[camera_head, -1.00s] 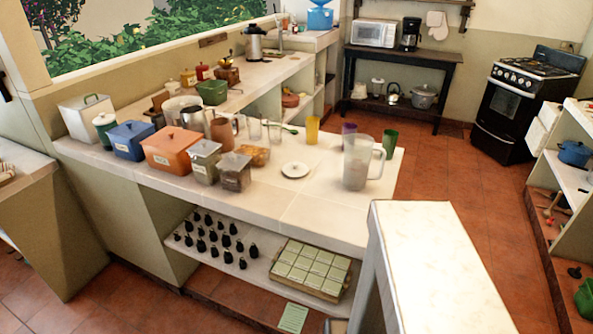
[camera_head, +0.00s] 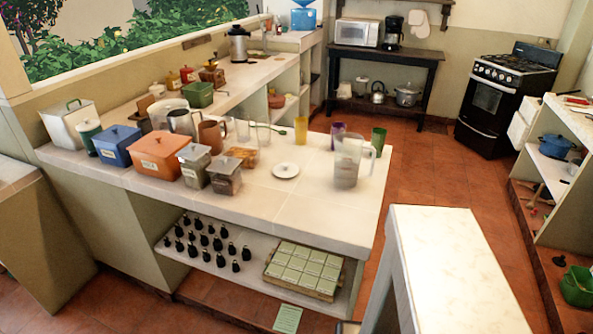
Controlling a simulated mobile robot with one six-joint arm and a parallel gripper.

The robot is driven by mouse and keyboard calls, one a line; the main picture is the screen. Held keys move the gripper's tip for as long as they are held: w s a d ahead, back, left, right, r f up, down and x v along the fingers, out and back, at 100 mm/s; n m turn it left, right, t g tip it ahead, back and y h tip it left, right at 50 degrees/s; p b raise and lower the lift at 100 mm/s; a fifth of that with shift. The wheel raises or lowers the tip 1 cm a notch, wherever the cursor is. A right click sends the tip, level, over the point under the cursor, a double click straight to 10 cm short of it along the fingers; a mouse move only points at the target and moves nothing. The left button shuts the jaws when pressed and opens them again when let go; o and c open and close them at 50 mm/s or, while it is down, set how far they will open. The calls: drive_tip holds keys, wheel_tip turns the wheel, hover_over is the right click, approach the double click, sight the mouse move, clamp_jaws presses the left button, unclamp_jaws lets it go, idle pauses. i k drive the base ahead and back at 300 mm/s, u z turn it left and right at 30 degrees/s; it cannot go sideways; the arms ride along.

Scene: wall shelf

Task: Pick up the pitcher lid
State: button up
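A small round white lid (camera_head: 285,171) with a knob on top lies flat on the white tiled counter (camera_head: 300,205). A clear pitcher (camera_head: 347,162) with a handle on its right stands upright to the right of the lid, near the counter's right end. The pitcher's top looks open. The lid and pitcher are apart, with bare counter between them. My gripper is not in view.
Left of the lid stand a dark jar (camera_head: 226,176), a grey canister (camera_head: 194,164), and orange (camera_head: 161,155) and blue (camera_head: 118,145) boxes. Yellow (camera_head: 301,131), purple (camera_head: 338,135) and green (camera_head: 378,142) cups stand behind. A white-topped block (camera_head: 455,260) is in the right foreground.

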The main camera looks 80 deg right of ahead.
sight(285, 169)
drive_tip(key=z, duration=0.75)
drive_tip(key=i, duration=1)
drive_tip(key=z, duration=0.25)
